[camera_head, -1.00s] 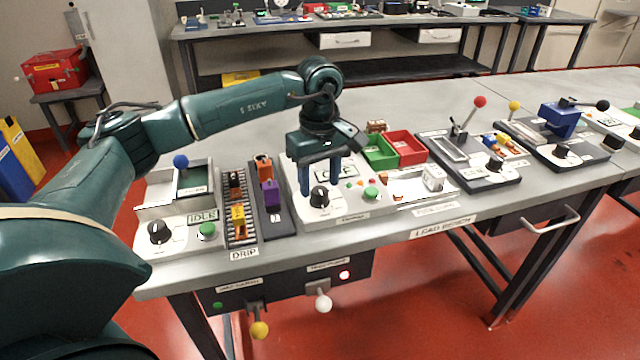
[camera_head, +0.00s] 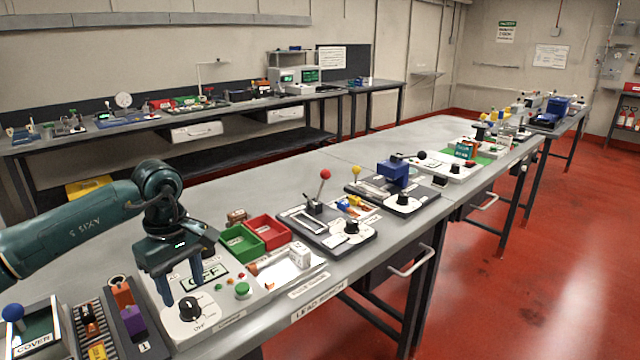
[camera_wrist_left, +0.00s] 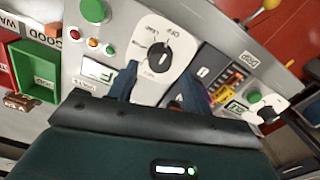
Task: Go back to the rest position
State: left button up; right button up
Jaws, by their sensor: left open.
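My right gripper is not in view.
A green bin (camera_head: 240,243) and a red bin (camera_head: 268,231) stand right of the gripper. A lever device with a red ball (camera_head: 325,174) and a blue press (camera_head: 393,173) stand farther along the bench. Red floor (camera_head: 480,290) is open on the right.

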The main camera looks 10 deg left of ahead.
pick_arm(q)
notch_tip(320, 180, up, 6)
jog(key=p, duration=0.6)
jog(key=s+d+f+n+g+h+b, duration=0.15)
jog(key=d+f+h, duration=0.25)
jog(key=d, duration=0.5)
jog(key=s+d+f+h, duration=0.3)
jog(key=d+f, duration=0.1)
jog(key=d, duration=0.4)
jog(key=s+d+r+n+t+h, duration=0.1)
jog(key=s+d+r+n+h, duration=0.2)
jog(key=d+n+h, duration=0.35)
jog(key=s+d+r+n+t+h, duration=0.2)
jog(key=d+n+h, duration=0.3)
jog(key=d+n, duration=0.15)
jog(key=w+a+f+n+t+y, duration=0.1)
jog(key=a+f+n+t+y, duration=0.25)
jog(key=n+t, duration=0.65)
jog(key=w+a+f+n+t+y, duration=0.1)
jog(key=a+f+n+t+y, duration=0.25)
jog(key=n, duration=1.35)
jog(key=s+a+f+n+g+y, duration=0.2)
jog(key=s+a+f+n+y, duration=0.1)
jog(key=s+f+n, duration=0.3)
jog(key=s+a+f+n+g+y, duration=0.2)
jog(key=s+a+f+n+y, duration=0.2)
jog(key=f+n, duration=0.4)
jog(key=shift+s+f+g+y, duration=0.3)
jog(key=shift+s+f+y, duration=0.35)
jog(key=shift+s, duration=0.3)
